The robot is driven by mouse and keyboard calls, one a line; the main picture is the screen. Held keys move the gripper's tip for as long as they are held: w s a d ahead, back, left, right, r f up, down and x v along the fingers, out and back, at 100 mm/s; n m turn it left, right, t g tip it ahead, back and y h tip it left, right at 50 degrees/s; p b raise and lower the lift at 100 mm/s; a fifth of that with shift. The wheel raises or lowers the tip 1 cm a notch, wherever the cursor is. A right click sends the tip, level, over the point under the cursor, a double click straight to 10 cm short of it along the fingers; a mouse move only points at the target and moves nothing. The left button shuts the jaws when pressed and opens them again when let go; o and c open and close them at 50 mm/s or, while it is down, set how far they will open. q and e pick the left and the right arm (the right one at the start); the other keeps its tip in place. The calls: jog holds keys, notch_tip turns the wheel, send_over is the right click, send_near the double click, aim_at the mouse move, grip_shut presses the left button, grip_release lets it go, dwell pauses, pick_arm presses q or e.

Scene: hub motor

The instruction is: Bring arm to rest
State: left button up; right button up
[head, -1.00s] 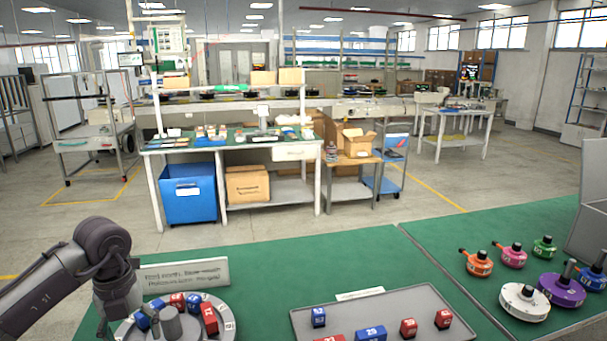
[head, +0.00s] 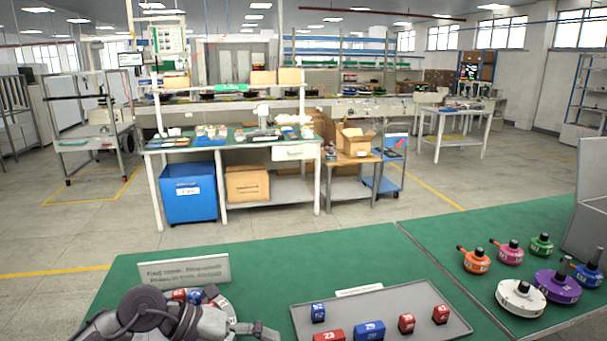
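My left arm shows at the bottom left, its dark joint in front of the round hub fixture (head: 226,301). What seems to be my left gripper (head: 264,331) is at the bottom edge, between the fixture and the grey tray (head: 433,293). It is small and cut off, so its opening is unclear. Red and blue blocks (head: 195,295) show on the fixture, partly hidden by the arm. My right gripper is not in view.
The tray holds several red and blue numbered blocks (head: 370,330). A sign (head: 185,271) stands behind the fixture. Colored round motors (head: 522,299) and a grey bin (head: 588,228) are at the right.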

pick_arm(q)
jog(key=d+r+n+t+h, duration=0.5)
jog(key=r+n+t+h, duration=0.25)
jog(key=r, duration=0.35)
jog(key=w+a+f+n+t+y, duration=0.2)
jog(key=a+f+n+t+y, duration=0.2)
jog(key=a+n+t+y, duration=1.05)
jog(key=s+a+f+n+g+y, duration=0.2)
jog(key=s+f+n+g+y, duration=0.15)
jog(key=f+n+g, duration=0.55)
jog(key=s+a+f+n+g, duration=0.1)
jog(key=s+f+g, duration=0.4)
jog(key=s+f, duration=0.45)
jog(key=s+f+n+g, duration=0.1)
jog(key=s+f+g, duration=0.55)
jog(key=s, duration=0.65)
notch_tip(320, 180, down, 26)
jog(key=s, duration=0.1)
jog(key=s+a+f+g, duration=0.2)
jog(key=s+a+f, duration=0.1)
jog(key=s+f, duration=1.4)
jog(key=shift+f+m+y, duration=0.15)
jog(key=shift+m+y, duration=0.2)
jog(key=shift+m, duration=0.05)
